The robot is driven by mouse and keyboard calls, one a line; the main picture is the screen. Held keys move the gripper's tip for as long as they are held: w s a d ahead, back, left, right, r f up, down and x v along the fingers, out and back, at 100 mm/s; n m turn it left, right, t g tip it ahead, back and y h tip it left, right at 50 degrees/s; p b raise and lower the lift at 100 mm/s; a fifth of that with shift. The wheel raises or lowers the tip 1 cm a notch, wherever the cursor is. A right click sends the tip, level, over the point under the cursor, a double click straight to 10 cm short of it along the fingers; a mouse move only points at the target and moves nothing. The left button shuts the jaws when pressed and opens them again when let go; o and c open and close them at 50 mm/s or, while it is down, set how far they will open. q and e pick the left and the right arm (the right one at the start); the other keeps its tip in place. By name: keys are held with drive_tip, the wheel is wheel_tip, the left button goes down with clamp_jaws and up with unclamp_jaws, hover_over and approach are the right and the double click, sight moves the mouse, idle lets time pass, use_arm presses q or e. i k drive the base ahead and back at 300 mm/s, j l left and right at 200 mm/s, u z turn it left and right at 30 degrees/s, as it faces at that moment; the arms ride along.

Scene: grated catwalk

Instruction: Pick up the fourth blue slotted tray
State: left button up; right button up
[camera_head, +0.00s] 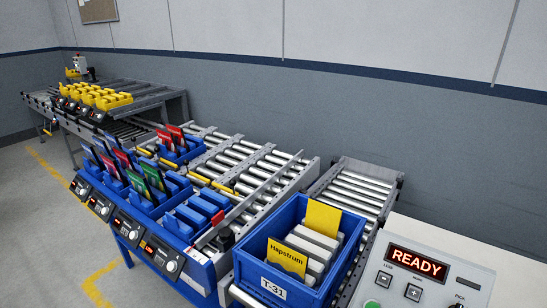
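A row of blue slotted trays stands along the near left edge of the roller conveyor. The tray nearest me in that row, at its right end, is the fourth blue slotted tray (195,216); blue blocks or dividers show in it, and no upright cards. The trays to its left hold upright red, green and dark cards (137,179). Another blue tray (186,154) with red cards sits farther back on the rollers. Neither of my grippers is in view.
A blue crate (262,284) marked T-31 holds pale blocks and a yellow Hapstrum card. A control panel (417,263) reading READY is at right. Several knob boxes (163,257) line the conveyor front. Yellow bins (105,97) stand far left. Bare rollers (262,165) lie behind the trays.

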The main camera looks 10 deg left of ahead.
sight(189, 221)
drive_tip(key=j+z, duration=0.15)
drive_tip(key=z, duration=0.25)
drive_tip(key=j+z, duration=0.2)
drive_tip(key=z, duration=0.2)
drive_tip(key=j+z, duration=0.15)
drive_tip(key=z, duration=0.25)
drive_tip(key=k+j+z, duration=0.1)
drive_tip(key=z, duration=0.3)
drive_tip(key=k+j+z, duration=0.35)
drive_tip(key=j, duration=0.3)
drive_tip(key=k+j+z, duration=0.35)
drive_tip(key=k+j, duration=0.15)
drive_tip(key=k, duration=0.15)
drive_tip(key=k+j+z, duration=0.4)
drive_tip(key=k, duration=0.15)
